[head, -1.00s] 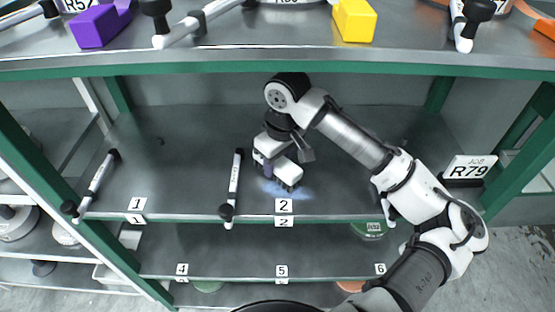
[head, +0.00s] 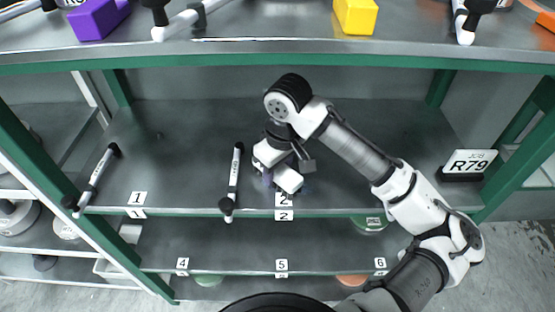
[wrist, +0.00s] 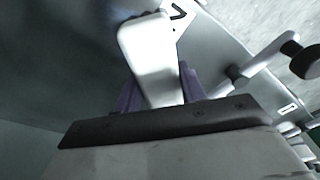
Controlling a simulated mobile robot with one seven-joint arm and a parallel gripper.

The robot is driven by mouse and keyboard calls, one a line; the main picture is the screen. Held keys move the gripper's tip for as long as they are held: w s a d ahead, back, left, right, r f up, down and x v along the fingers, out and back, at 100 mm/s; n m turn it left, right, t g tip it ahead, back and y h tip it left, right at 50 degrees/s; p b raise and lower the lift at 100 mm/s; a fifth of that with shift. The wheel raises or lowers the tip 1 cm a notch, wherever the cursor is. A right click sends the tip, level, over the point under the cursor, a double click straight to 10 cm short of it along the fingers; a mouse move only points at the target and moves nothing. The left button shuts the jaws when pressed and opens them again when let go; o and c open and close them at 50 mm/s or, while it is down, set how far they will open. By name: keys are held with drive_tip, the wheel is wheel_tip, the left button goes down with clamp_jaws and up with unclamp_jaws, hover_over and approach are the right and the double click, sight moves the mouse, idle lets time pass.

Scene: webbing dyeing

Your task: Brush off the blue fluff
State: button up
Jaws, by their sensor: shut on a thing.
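My gripper (head: 270,172) is low over the middle shelf, just behind the label 2. In the wrist view its purple fingers (wrist: 160,88) are shut on a white block-like tool, which looks like a brush (wrist: 150,55). In the head view the brush (head: 288,180) is tilted, with its dark underside at or close to the shelf surface; exact contact cannot be told. At most a faint bluish trace shows on the shelf beside the brush. My gripper and the brush hide part of that spot.
The middle shelf (head: 180,180) is mostly bare. White rods with black ends lie left of the brush (head: 234,180) and at the far left (head: 97,180). An R79 sign (head: 468,164) stands at the right. The upper shelf edge (head: 200,58) overhangs, holding purple and yellow blocks.

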sight(286, 182)
drive_tip(key=shift+s+f, duration=0.15)
drive_tip(key=shift+s, duration=2)
drive_tip(key=shift+d, duration=0.9)
drive_tip(key=shift+w, duration=1.9)
drive_tip(key=shift+w+p, duration=0.4)
drive_tip(key=shift+w, duration=1.5)
drive_tip(key=shift+d, duration=0.85)
drive_tip(key=shift+s+p, duration=0.45)
drive_tip(key=shift+s, duration=1.2)
drive_tip(key=shift+s+f, duration=0.1)
drive_tip(key=shift+s, duration=2.05)
drive_tip(key=shift+d, duration=0.95)
drive_tip(key=shift+w+r+p, duration=0.2)
drive_tip(key=shift+w+p, duration=0.3)
drive_tip(key=shift+w, duration=1.4)
drive_tip(key=shift+w+f, duration=0.1)
drive_tip(key=shift+w, duration=1.8)
